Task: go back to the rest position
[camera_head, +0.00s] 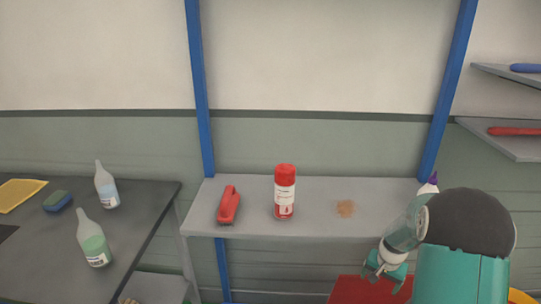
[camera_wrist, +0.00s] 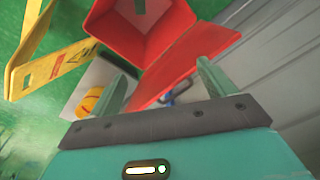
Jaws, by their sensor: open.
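My gripper (camera_head: 383,268) is at the lower right of the head view, in front of and below the grey shelf (camera_head: 320,189). In the wrist view my gripper (camera_wrist: 160,85) has its two fingers spread wide apart, with nothing between them. A red box (camera_wrist: 150,30) with its lid or side panel tilted out lies beyond the fingers. Its red top also shows in the head view (camera_head: 350,290), low and close to my gripper. My arm's teal and black links cover part of the shelf's right end.
A dark table (camera_head: 140,215) at left holds bottles (camera_head: 93,240) and a sponge (camera_head: 57,201). A yellow folding sign (camera_wrist: 50,60) is left in the wrist view.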

